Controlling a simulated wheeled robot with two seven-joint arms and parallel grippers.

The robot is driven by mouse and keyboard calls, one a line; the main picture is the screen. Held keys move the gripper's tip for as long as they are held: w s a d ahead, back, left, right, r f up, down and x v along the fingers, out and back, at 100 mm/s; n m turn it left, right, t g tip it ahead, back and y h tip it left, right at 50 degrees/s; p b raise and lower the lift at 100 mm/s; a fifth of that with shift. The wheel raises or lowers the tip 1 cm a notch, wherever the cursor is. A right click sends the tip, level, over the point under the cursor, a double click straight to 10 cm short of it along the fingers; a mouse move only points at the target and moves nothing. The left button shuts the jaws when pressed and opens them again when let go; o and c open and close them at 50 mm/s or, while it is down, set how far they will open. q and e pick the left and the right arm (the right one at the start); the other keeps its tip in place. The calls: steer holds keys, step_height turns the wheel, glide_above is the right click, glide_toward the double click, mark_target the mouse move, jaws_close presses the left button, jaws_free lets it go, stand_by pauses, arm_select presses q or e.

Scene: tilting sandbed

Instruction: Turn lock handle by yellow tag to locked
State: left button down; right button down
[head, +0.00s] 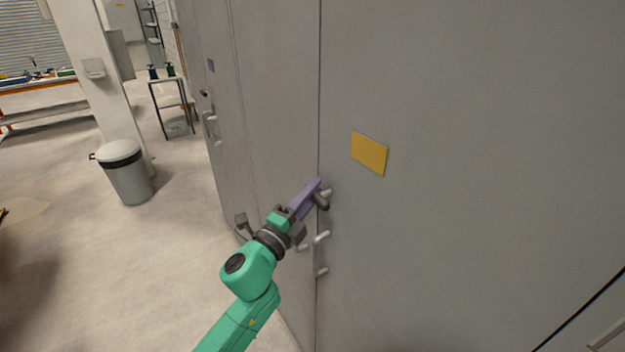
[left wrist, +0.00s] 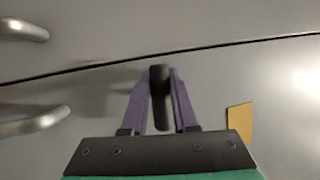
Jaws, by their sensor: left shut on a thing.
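The yellow tag (head: 369,153) is stuck on a grey cabinet door in the head view, and it also shows at the right in the left wrist view (left wrist: 240,122). The dark lock handle (head: 321,201) sits left of and below the tag, by the door seam. My left gripper (head: 316,190), with purple fingers, is at this handle. In the left wrist view the handle (left wrist: 160,96) stands between the two fingers (left wrist: 160,100), which are shut on it. The fingers partly hide the handle in the head view. My right gripper is in neither view.
A grey pull handle (head: 321,254) is just below the lock handle, close to my left wrist. A bin (head: 127,172) stands on the open floor at left.

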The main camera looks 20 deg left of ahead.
arm_select(q)
steer(key=shift+n+y+p, duration=0.3)
steer(key=shift+n+p, duration=0.2)
steer(key=shift+n, duration=0.1)
steer(key=shift+f, duration=0.1)
steer(key=c, duration=1)
jaws_free()
steer(key=b+v, duration=0.6)
steer(key=v, duration=0.8)
steer(key=shift+s, duration=0.25)
